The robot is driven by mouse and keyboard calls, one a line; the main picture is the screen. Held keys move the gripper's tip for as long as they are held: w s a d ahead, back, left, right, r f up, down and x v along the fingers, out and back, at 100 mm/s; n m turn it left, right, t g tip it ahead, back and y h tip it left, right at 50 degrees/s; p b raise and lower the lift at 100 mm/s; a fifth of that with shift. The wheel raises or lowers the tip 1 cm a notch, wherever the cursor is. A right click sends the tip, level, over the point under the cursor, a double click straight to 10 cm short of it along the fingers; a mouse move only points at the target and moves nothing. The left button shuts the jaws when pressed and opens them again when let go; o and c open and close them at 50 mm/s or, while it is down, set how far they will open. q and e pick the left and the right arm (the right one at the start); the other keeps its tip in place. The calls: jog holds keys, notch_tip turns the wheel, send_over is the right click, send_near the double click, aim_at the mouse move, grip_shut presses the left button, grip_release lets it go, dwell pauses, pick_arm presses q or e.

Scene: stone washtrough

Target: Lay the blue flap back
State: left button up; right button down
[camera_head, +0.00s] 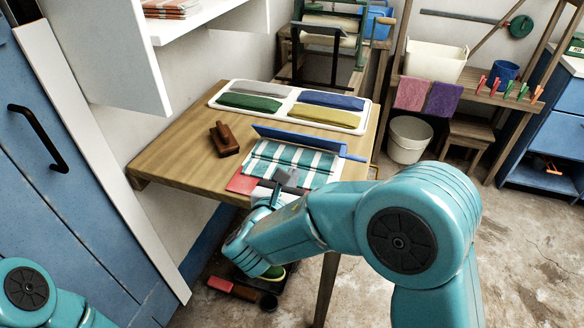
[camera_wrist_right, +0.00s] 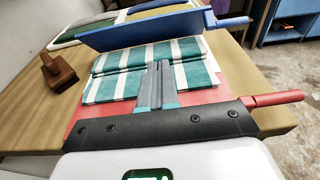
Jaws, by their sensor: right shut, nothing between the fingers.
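The blue flap (camera_head: 300,137) stands raised and tilted along the far edge of the striped cloth, with its blue handle at the right end. It also shows in the right wrist view (camera_wrist_right: 150,30). The teal-and-white striped cloth (camera_head: 262,158) lies folded in front of it, on a red panel (camera_head: 240,184) that also shows in the wrist view (camera_wrist_right: 205,91). My right gripper (camera_head: 288,179) is shut and empty over the cloth's near part, apart from the blue flap. Its fingers show in the wrist view (camera_wrist_right: 157,84). My left gripper is out of view.
A white tray (camera_head: 290,98) with folded coloured cloths lies at the back of the wooden table (camera_head: 180,160). A white shelf (camera_head: 135,60) hangs at upper left. The table's left part is clear.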

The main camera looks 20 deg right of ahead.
send_near(310, 139)
jog(key=f, duration=0.1)
jog(key=w+d+f, duration=0.1)
jog(key=f, duration=0.1)
jog(key=shift+w+d+f, duration=0.15)
jog(key=shift+w+d, duration=0.1)
jog(key=shift+w, duration=0.1)
jog(key=shift+w+d+r, duration=0.25)
jog(key=shift+w+r, duration=0.15)
jog(key=shift+w, duration=0.15)
jog(key=shift+w+d+r, duration=0.25)
jog(key=shift+w+r, duration=0.1)
jog(key=shift+w, duration=0.2)
jog(key=shift+w+d+r+p, duration=0.25)
jog(key=shift+d+r+p, duration=0.05)
jog(key=shift+r, duration=0.1)
jog(key=shift+w, duration=0.2)
jog(key=shift+s, duration=0.1)
